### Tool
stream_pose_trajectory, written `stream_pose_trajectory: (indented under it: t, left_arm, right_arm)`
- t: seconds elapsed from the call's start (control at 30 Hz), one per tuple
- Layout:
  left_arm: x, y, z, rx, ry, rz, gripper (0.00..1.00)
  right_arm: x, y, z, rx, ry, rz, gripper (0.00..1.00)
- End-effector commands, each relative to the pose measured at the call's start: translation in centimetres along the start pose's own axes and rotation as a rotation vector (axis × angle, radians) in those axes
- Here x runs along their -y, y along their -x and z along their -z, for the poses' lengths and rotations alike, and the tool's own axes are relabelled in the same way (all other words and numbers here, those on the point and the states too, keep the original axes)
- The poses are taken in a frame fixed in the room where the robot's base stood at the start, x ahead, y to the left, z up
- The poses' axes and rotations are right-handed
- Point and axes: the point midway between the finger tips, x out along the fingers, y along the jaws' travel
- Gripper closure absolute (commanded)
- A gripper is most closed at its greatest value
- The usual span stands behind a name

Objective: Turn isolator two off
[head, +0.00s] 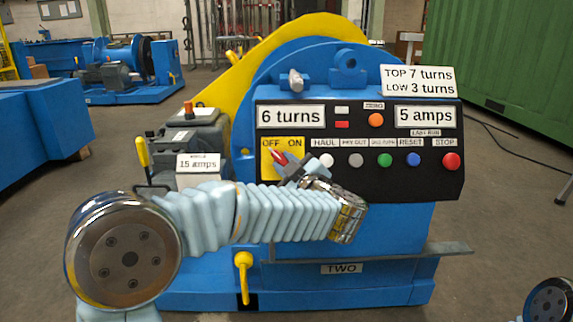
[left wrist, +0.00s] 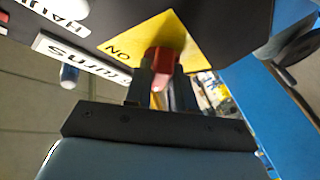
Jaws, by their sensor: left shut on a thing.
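The isolator's yellow plate (head: 268,146), marked OFF and ON, is on the left of the black control panel on the blue machine labelled TWO (head: 342,269). Its red handle (head: 279,158) shows in front of the plate, partly hidden by my gripper. In the left wrist view the red handle (left wrist: 160,60) sits between the two fingers, below the yellow plate (left wrist: 135,45) with ON readable. My left gripper (head: 287,167) is shut on the red handle. I cannot tell exactly which mark the handle points to. My right gripper is not in view.
To the right of the plate is a row of push buttons, ending in a red STOP button (head: 451,161). Display labels read 6 turns (head: 291,116) and 5 amps (head: 426,115). A yellow lever (head: 142,152) stands at the left, and a yellow handle (head: 243,262) below my arm.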

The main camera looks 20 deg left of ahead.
Motion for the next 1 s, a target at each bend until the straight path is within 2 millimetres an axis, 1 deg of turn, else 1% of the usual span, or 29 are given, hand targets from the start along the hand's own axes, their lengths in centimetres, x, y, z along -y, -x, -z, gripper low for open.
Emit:
stream_pose_trajectory:
  t: [0.37,0.4,0.47,0.5,0.83,0.93,1.0]
  left_arm:
    - [0.0,-0.1,0.1,-0.002,0.005,0.002,1.0]
    - [0.0,-0.1,0.1,-0.002,0.005,0.002,0.72]
    - [0.0,-0.1,0.1,-0.002,0.005,0.002,0.62]
    - [0.0,-0.1,0.1,-0.002,0.004,0.002,0.56]
    - [-0.1,0.2,0.0,0.0,0.004,0.001,0.55]
    - [-0.1,1.4,0.1,0.001,0.004,0.0,0.55]
    - [-0.2,2.7,0.1,0.001,0.003,-0.002,0.55]
  right_arm:
    - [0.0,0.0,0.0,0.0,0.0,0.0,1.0]
    - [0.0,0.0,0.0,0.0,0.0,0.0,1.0]
    - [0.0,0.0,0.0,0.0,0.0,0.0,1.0]
    - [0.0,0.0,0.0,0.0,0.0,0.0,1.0]
    - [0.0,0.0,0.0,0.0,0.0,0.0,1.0]
    - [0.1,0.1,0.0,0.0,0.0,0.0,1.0]
    - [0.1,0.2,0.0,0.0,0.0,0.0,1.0]
